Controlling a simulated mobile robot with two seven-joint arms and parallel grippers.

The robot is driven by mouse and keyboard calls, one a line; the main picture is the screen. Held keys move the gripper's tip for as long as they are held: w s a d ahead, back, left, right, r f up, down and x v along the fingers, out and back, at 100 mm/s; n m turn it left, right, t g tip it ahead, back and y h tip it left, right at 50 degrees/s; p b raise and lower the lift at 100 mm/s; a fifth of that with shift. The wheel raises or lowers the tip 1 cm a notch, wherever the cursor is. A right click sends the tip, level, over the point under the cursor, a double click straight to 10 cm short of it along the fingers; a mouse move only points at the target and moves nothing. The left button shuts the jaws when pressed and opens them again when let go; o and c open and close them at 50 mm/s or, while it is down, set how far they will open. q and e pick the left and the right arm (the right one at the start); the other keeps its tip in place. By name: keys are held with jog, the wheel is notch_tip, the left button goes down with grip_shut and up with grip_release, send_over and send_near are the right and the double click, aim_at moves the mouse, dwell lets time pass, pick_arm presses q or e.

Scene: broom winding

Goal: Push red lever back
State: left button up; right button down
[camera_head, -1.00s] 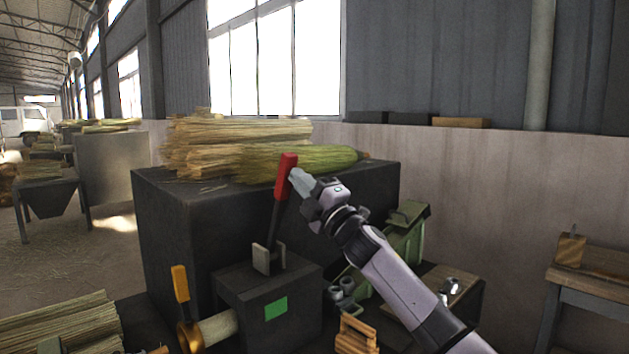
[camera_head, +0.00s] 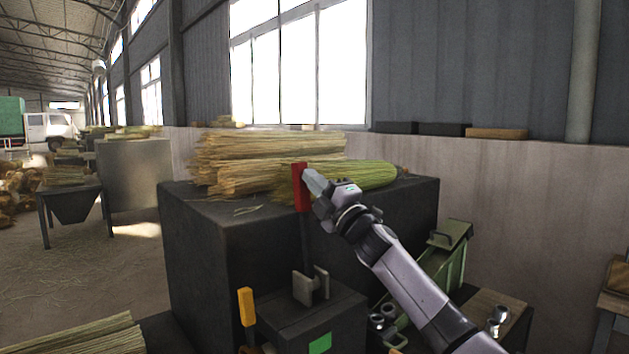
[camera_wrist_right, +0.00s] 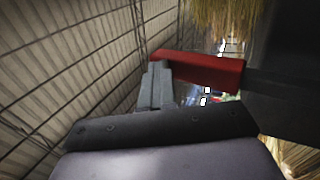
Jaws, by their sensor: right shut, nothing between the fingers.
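The red lever (camera_head: 301,188) has a red grip on a dark rod and stands close to upright on a dark box with a green patch (camera_head: 320,343). My right gripper (camera_head: 311,180) is shut and empty, with its fingertips against or very near the right side of the red grip. In the right wrist view the shut fingers (camera_wrist_right: 158,75) end at the red grip (camera_wrist_right: 197,68), which lies across their tips. Whether they truly touch cannot be told. My left gripper is not in view.
A large dark block (camera_head: 230,245) stands behind the lever, with straw bundles (camera_head: 265,160) on top. A yellow-handled lever (camera_head: 247,307) is at the lower left.

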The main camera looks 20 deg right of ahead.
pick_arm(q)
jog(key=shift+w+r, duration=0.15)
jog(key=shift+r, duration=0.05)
pick_arm(e)
jog(key=shift+d+r, duration=0.1)
jog(key=shift+r, duration=0.45)
